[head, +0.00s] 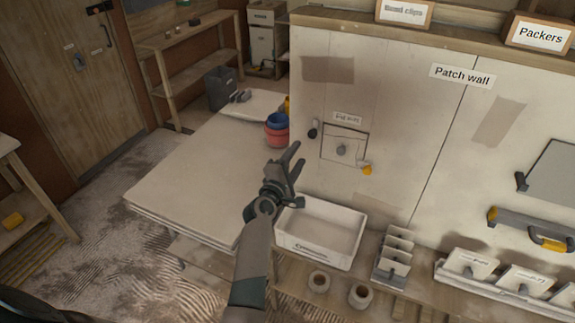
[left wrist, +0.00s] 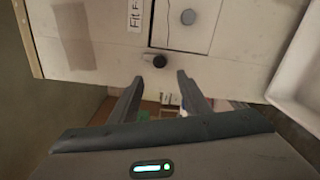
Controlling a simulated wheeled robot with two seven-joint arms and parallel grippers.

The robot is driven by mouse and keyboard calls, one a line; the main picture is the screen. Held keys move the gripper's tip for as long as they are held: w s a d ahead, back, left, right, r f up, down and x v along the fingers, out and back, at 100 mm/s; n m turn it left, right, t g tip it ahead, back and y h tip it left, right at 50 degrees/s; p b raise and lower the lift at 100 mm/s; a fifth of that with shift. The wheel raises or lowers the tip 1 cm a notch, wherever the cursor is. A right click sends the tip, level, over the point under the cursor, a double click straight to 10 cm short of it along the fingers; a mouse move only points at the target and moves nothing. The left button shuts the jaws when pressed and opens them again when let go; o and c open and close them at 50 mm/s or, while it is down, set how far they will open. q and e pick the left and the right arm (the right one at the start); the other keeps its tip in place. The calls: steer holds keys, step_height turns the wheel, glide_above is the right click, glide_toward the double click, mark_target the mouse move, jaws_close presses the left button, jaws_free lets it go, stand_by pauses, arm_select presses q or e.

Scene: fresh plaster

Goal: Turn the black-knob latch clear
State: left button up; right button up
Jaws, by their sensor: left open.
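The black-knob latch (head: 313,130) is on the patch wall, at the upper left of a small square panel (head: 344,148) with a grey round knob (head: 342,149) in its middle. A yellow latch (head: 366,168) sits at the panel's lower right. My left gripper (head: 292,155) is open and empty, below and left of the black knob, apart from it. In the left wrist view the black knob (left wrist: 159,61) lies just beyond and between the open fingertips (left wrist: 159,82). The grey knob also shows there (left wrist: 189,17). My right gripper is not in view.
A white bin (head: 320,232) stands below the panel, close to my left forearm. Blue and red bowls (head: 276,130) stand left of the gripper by the wall's edge. The white-topped table (head: 190,175) is mostly bare. A card rack (head: 392,258) stands right of the bin.

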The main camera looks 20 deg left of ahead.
arm_select(q)
steer(key=s+p, duration=0.1)
steer(key=s, duration=0.5)
steer(key=shift+s, duration=0.35)
steer(key=shift+a+f, duration=0.1)
steer(key=shift+a, duration=0.05)
